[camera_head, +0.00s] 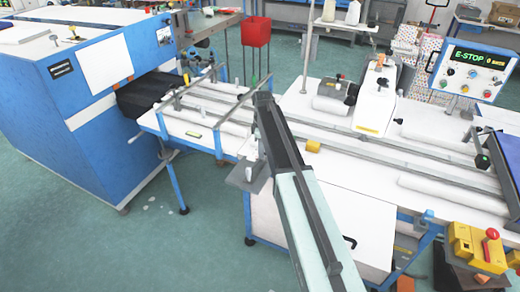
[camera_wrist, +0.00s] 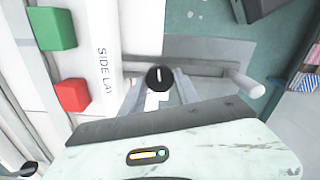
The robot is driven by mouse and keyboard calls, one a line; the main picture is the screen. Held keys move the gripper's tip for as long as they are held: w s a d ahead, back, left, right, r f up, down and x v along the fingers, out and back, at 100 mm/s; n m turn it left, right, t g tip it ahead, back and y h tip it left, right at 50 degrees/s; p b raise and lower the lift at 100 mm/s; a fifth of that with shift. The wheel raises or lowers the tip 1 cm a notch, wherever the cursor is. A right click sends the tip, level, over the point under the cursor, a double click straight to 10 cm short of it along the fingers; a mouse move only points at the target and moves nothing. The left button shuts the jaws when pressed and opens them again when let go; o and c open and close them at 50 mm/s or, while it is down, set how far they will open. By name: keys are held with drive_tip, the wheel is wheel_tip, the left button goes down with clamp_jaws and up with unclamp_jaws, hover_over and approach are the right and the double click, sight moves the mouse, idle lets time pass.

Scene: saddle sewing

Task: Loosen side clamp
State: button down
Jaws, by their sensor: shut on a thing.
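In the wrist view, the side clamp's round black knob (camera_wrist: 160,76) with a white mark sits beside the white strip lettered SIDE LAY (camera_wrist: 106,70). My gripper (camera_wrist: 160,92) is at the knob, its grey fingers on both sides, shut on it. A grey bracket plate (camera_wrist: 215,50) lies behind the knob, with a white rod (camera_wrist: 245,84) at its right end. In the head view, my arm reaches the front edge of the white table (camera_head: 345,190) near a grey plate (camera_head: 246,178). My arm hides the knob there.
A green block (camera_wrist: 52,28) and a red block (camera_wrist: 72,95) lie left of the strip. Metal rails cross the table. A blue machine (camera_head: 95,130) stands left, and a control panel (camera_head: 472,72) reading E-STOP stands at right. Open floor (camera_head: 150,245) lies front left.

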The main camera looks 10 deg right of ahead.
drive_tip(key=shift+w+n, duration=0.15)
drive_tip(key=shift+n, duration=0.35)
idle(0.3)
drive_tip(key=c, duration=0.9)
unclamp_jaws()
drive_tip(key=shift+d, duration=0.1)
wheel_tip(320, 180, up, 8)
drive_tip(key=p, duration=0.8)
drive_tip(key=shift+f, duration=0.1)
